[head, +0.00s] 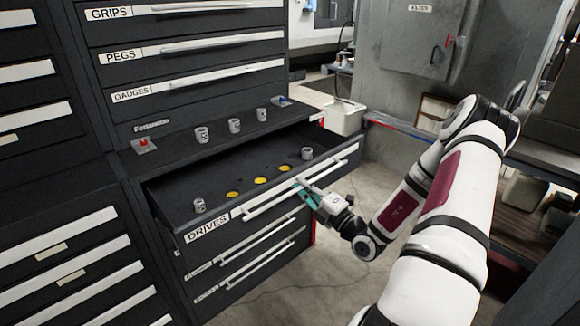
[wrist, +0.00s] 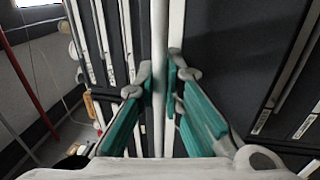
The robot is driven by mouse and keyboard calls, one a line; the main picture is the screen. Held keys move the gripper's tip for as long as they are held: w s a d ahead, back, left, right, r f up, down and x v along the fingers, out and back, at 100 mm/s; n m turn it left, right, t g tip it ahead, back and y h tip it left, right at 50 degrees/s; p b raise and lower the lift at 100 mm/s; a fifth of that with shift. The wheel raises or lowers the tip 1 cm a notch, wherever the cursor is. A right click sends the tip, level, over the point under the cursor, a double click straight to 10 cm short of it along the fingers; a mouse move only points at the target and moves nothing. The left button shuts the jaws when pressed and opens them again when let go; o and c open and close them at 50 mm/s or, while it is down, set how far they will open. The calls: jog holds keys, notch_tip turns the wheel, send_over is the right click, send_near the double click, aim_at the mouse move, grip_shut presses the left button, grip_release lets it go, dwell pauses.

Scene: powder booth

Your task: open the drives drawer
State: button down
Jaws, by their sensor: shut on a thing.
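The drives drawer (head: 208,236) is pulled out from the dark tool cabinet, and its inside shows in the head view. It holds two grey metal sockets, one near the left front (head: 199,206) and one at the right back (head: 307,153), with several yellow discs (head: 260,181) between them. A long pale handle (head: 260,205) runs along its front. My gripper (head: 307,192) is at the right part of this handle. In the wrist view, the teal fingers of my gripper (wrist: 170,90) are shut on the handle bar (wrist: 159,45), one on each side.
Several sockets (head: 234,126) stand on the ledge above the drawer, with a red-topped item (head: 144,144) at its left. Shut drawers labelled grips, pegs and gauges (head: 190,85) are above. A white bin (head: 343,116) stands behind. Floor (head: 345,270) is clear before the cabinet.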

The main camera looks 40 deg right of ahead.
jog(key=s+p, duration=0.2)
jog(key=s, duration=0.6)
jog(key=shift+s+d+p, duration=0.15)
jog(key=shift+s+p, duration=0.05)
jog(key=shift+p, duration=0.15)
jog(key=c, duration=1.7)
grip_release()
jog(key=s, duration=0.4)
jog(key=s+f, duration=0.1)
jog(key=s, duration=0.3)
jog(key=s+f, duration=0.1)
jog(key=s, duration=0.2)
jog(key=shift+s+d+f, duration=0.2)
jog(key=shift+s, duration=0.2)
